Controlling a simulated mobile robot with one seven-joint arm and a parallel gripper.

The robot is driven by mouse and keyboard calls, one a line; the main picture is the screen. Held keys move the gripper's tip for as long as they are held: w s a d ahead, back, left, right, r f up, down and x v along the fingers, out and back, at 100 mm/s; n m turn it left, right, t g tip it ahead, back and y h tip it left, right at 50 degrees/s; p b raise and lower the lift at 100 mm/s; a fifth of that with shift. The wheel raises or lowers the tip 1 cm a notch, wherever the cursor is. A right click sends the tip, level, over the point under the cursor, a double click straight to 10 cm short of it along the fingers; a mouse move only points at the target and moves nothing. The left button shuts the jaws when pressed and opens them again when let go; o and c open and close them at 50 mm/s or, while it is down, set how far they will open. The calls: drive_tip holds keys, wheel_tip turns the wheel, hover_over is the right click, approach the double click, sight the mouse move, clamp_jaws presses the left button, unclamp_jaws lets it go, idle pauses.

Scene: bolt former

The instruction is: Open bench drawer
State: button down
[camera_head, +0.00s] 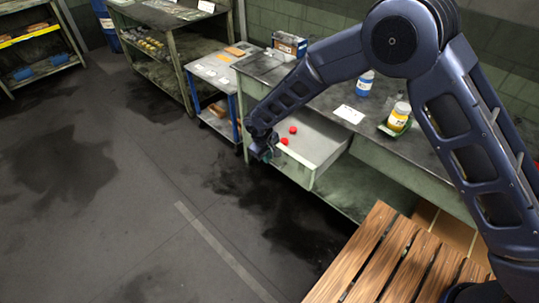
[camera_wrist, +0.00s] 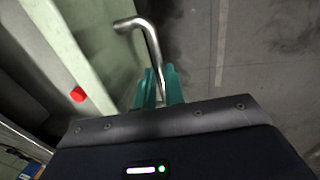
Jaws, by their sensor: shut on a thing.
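The bench drawer (camera_head: 322,160) stands pulled out from the green workbench (camera_head: 375,158), with its inside in view. Two small red things (camera_head: 288,135) show in it; one red thing (camera_wrist: 77,94) shows in the wrist view. My gripper (camera_head: 263,150) is at the drawer's front. In the wrist view its green fingers (camera_wrist: 158,88) are shut on the bent metal drawer handle (camera_wrist: 142,30). The drawer front (camera_wrist: 88,45) is just left of the handle there. In the head view my gripper hides the handle.
On the bench top are a blue-labelled bottle (camera_head: 364,85), a yellow bottle (camera_head: 399,117), a white paper (camera_head: 348,114) and a box (camera_head: 290,44). A blue-framed cart (camera_head: 215,75) stands left of the bench. A slatted wooden surface (camera_head: 390,260) is at the front right. The floor at left is clear.

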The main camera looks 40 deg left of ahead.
drive_tip(key=c, duration=1.8)
unclamp_jaws()
drive_tip(key=shift+o, duration=0.2)
wheel_tip(320, 180, up, 11)
drive_tip(key=s, duration=0.2)
drive_tip(key=shift+f, duration=0.2)
